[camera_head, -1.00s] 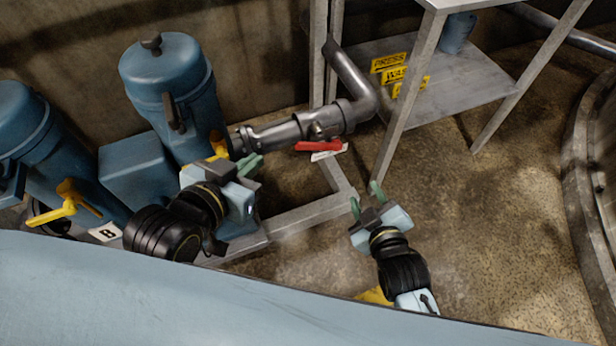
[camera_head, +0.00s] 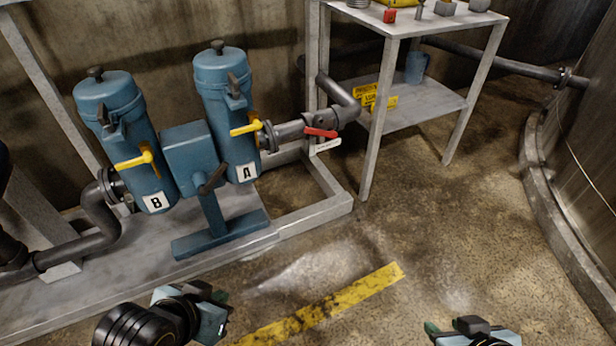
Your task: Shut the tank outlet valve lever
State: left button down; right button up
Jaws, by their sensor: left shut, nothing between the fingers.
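A red lever (camera_head: 320,132) sits on the grey pipe (camera_head: 290,131) right of blue canister A, with a white tag (camera_head: 327,145) just below it. It lies roughly along the pipe's line. No readable label shows which lever is the tank outlet's. Yellow levers stick out leftward on canister A (camera_head: 245,128) and canister B (camera_head: 134,161). My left gripper (camera_head: 222,297) is shut and empty at the bottom, well below the canisters and away from every lever. My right gripper (camera_head: 432,328) is at the bottom edge, partly cut off; its finger opening is hidden.
A grey metal table (camera_head: 462,27) with a lower shelf (camera_head: 425,108) stands right of the red lever; its front leg is close by. The grey skid frame (camera_head: 300,218) runs along the floor below the canisters. A large round tank (camera_head: 590,150) is at right. Open floor lies between.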

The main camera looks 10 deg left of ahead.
aim_at(333, 133)
jog(key=z, duration=1.05)
jog(key=i, duration=1.1)
jog(key=u, duration=1.05)
jog(key=i, duration=0.6)
jog(key=u, duration=0.6)
